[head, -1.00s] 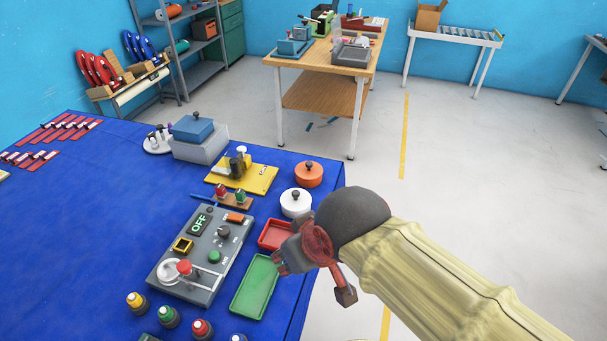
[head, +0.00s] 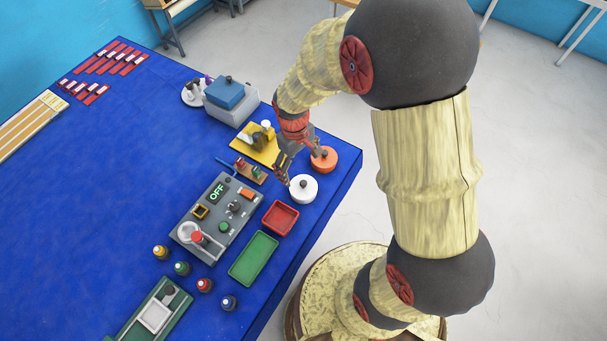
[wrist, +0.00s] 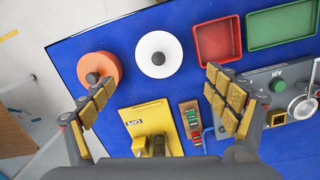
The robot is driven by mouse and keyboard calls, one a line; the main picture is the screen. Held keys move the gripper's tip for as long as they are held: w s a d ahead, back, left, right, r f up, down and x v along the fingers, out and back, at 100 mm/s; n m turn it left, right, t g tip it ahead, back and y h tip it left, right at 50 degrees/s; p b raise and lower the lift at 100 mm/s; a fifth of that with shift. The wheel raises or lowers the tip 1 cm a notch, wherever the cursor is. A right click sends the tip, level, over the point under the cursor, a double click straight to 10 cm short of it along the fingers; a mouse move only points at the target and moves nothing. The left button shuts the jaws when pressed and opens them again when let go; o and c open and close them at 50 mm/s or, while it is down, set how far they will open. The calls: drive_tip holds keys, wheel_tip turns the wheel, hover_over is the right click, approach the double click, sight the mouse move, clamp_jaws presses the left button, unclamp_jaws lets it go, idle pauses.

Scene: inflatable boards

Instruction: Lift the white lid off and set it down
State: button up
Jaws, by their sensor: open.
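The white lid (head: 303,190) is round with a dark knob and sits on the blue table near its right edge. In the wrist view the white lid (wrist: 159,54) lies between and beyond the two spread fingers. My gripper (head: 301,171) is open and empty, above the table close to the white lid; the wrist view also shows the open gripper (wrist: 158,95). What lies under the lid is hidden from above.
An orange lid (head: 323,159) with a knob sits beside the white one, close to a finger. A red tray (head: 280,218), a green tray (head: 253,259), a grey control panel (head: 217,217) and a yellow board (head: 250,150) surround it. Open blue cloth (head: 120,170) lies left.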

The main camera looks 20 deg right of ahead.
sight(304, 185)
drive_tip(key=shift+s+a+f+n+g+p, duration=0.1)
drive_tip(key=shift+f+n+g+p, duration=0.05)
drive_tip(key=shift+f+p, duration=0.35)
drive_tip(key=shift+s+f+n+g+p, duration=0.15)
drive_tip(key=shift+f+p, duration=0.15)
drive_tip(key=shift+f, duration=0.3)
drive_tip(key=shift+s+d+f, duration=0.1)
drive_tip(key=shift+d+f, duration=0.05)
drive_tip(key=shift+f, duration=1.15)
drive_tip(key=shift+d+f, duration=0.2)
drive_tip(key=shift+f, duration=1.1)
drive_tip(key=shift+s+d+f, duration=0.1)
drive_tip(key=shift+d+f, duration=0.05)
drive_tip(key=shift+f, duration=1.15)
drive_tip(key=shift+w, duration=0.1)
drive_tip(key=c, duration=0.3)
drive_tip(key=c, duration=0.9)
drive_tip(key=shift+s+f, duration=0.1)
drive_tip(key=shift+s, duration=0.2)
drive_tip(key=c, duration=0.9)
drive_tip(key=shift+c, duration=0.6)
